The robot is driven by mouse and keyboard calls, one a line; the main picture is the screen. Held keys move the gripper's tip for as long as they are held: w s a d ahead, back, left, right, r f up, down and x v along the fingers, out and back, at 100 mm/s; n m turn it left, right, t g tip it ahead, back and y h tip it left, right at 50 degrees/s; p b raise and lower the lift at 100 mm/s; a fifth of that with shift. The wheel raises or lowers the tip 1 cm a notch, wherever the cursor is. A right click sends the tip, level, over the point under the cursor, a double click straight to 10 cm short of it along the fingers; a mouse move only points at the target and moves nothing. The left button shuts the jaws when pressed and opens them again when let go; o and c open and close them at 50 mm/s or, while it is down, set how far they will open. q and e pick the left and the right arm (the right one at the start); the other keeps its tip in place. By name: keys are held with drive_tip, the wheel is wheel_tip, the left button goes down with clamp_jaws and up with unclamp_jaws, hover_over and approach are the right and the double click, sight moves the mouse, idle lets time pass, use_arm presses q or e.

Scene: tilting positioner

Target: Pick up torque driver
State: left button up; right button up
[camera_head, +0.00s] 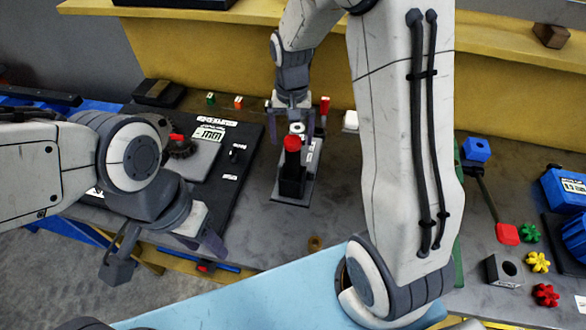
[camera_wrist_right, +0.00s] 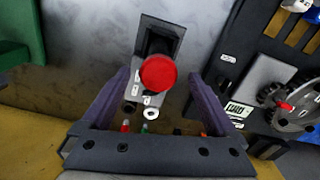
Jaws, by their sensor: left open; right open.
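The torque driver appears to be the red-topped tool (camera_head: 292,143) standing upright in a black holder (camera_head: 292,181) on a grey plate. In the right wrist view its round red top (camera_wrist_right: 158,73) lies between my finger lines, seen from above. My right gripper (camera_head: 294,127) is open just behind and above it; whether the fingers straddle the top is unclear. In the right wrist view the right gripper (camera_wrist_right: 160,78) shows a wide gap, with nothing clamped. My left gripper (camera_head: 163,252) is open and empty, low at the left, by the table's front edge.
A black board with a gear unit (camera_head: 180,148) lies left of the holder. A small brown ring (camera_head: 315,243) lies in front. Coloured gears (camera_head: 538,262), a dark block with a hole (camera_head: 505,270) and blue parts are at right. A yellow ledge runs behind.

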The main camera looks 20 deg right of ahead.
sight(292, 150)
wheel_tip(292, 150, down, 4)
drive_tip(key=shift+s+f+p, duration=0.1)
drive_tip(key=shift+s+p, duration=0.05)
drive_tip(key=shift+p, duration=0.9)
drive_tip(key=shift+f, duration=0.65)
clamp_jaws()
